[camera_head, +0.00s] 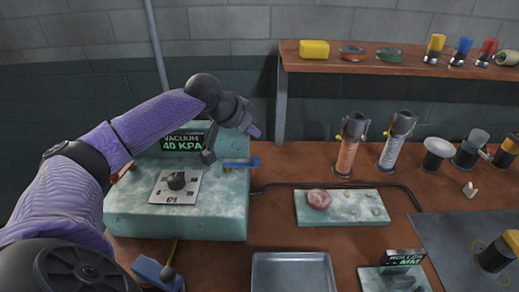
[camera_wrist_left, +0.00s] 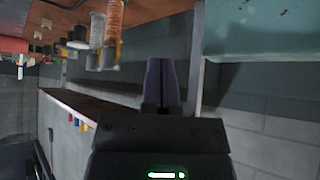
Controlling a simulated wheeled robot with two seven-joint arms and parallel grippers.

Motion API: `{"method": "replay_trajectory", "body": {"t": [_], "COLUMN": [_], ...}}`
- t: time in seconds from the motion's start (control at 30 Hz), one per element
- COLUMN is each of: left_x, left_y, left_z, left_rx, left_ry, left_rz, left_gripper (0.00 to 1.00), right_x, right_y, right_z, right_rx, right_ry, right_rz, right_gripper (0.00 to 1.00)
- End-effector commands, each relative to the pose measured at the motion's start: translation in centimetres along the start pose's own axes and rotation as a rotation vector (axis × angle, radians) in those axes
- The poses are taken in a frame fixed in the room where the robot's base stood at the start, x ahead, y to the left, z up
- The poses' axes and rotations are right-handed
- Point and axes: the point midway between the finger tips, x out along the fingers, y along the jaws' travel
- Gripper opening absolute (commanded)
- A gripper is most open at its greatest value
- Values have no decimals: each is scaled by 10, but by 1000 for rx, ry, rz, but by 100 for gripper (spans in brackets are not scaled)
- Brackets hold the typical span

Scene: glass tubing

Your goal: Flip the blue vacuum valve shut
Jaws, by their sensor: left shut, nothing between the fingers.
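The blue vacuum valve (camera_head: 240,163) is a flat lever on the front right edge of the green-white vacuum unit (camera_head: 225,205). The lever lies about level and points right, past the unit's edge. The unit's display (camera_head: 182,143) reads VACUUM 40 KPA. My left gripper (camera_head: 256,132) is shut and empty, above and a little right of the valve, apart from it. In the left wrist view its fingers (camera_wrist_left: 161,78) are together with nothing between them. There the unit's teal side (camera_wrist_left: 262,30) shows at the top right; the valve is not visible. My right gripper is not in view.
A blue lever-like part (camera_head: 152,269) is below the unit. A slab (camera_head: 343,207) and metal tray (camera_head: 293,273) lie on the bench.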

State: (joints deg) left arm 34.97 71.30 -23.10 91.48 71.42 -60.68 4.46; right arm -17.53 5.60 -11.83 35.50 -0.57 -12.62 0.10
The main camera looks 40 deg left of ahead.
Motion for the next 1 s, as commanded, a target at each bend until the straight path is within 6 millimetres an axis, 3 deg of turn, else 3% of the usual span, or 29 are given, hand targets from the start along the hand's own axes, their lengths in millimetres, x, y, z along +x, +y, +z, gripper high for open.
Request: {"method": "replay_trajectory", "body": {"t": [0.5,0.7,1.0], "left_x": [105,79,74], "left_y": [2,-1,0], "left_z": [3,27,33], "left_rx": [-1,4,2], "left_ry": [-2,-3,-1], "left_rz": [2,-4,-1], "left_gripper": [0,0,0], "right_x": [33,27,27], "right_y": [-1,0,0], "right_z": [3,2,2], "right_rx": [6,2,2], "right_ry": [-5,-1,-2], "right_rz": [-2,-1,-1], "right_gripper": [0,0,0]}}
